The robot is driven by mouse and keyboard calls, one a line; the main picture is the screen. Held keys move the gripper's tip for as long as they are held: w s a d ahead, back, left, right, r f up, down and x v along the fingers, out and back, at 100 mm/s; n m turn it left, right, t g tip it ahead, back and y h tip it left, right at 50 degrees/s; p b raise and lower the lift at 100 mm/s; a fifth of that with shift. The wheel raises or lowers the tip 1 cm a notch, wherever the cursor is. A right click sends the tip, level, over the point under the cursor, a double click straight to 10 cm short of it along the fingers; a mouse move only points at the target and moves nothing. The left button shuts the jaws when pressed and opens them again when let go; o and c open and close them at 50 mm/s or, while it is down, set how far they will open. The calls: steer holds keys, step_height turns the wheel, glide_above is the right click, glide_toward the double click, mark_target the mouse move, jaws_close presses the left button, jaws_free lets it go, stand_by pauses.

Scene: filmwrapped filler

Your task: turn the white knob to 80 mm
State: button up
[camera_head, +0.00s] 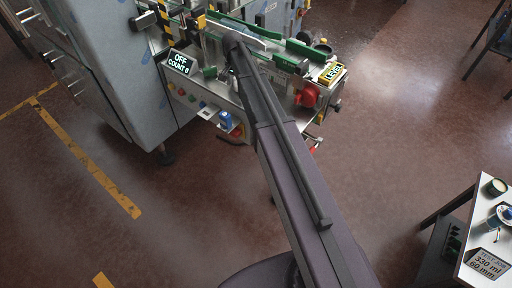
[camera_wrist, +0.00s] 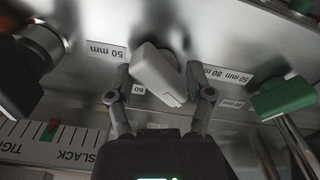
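The white knob (camera_wrist: 160,72) is in the middle of the wrist view, on a grey metal panel. Its long body is tilted, with its near end toward the lower right. Around it are labels reading 50 mm on the left, 60 below and 80 mm on the right. The near end lies between the 60 and 80 labels; I cannot tell which end is the pointer. My gripper (camera_wrist: 157,80) is open, one finger on each side of the knob, with small gaps visible. In the head view my arm hides the knob and the gripper.
A green knob (camera_wrist: 283,96) is close on the right and a dark knob (camera_wrist: 22,72) on the left. A TIGHT/SLACK scale (camera_wrist: 48,140) is lower left. The head view shows the machine with an OFF, COUNT 0 display (camera_head: 180,63), a red knob (camera_head: 307,95) and a side table (camera_head: 484,230).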

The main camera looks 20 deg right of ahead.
steer(key=shift+m, duration=0.4)
step_height(320, 180, up, 14)
steer(key=p, duration=1.4)
steer(key=s+f+n+b, duration=0.4)
steer(key=s+f+b, duration=0.5)
steer(key=s, duration=0.5)
steer(key=s+f+n+b, duration=0.4)
steer(key=s+f+b, duration=0.6)
steer(key=s, duration=0.5)
steer(key=shift+s+f, duration=0.15)
steer(key=shift+s, duration=0.15)
steer(key=shift+d, duration=0.1)
step_height(320, 180, up, 19)
steer(key=m+p, duration=0.2)
steer(key=p, duration=1.7)
glide_above(235, 82)
steer(key=w, duration=0.1)
steer(key=shift+w+d, duration=0.35)
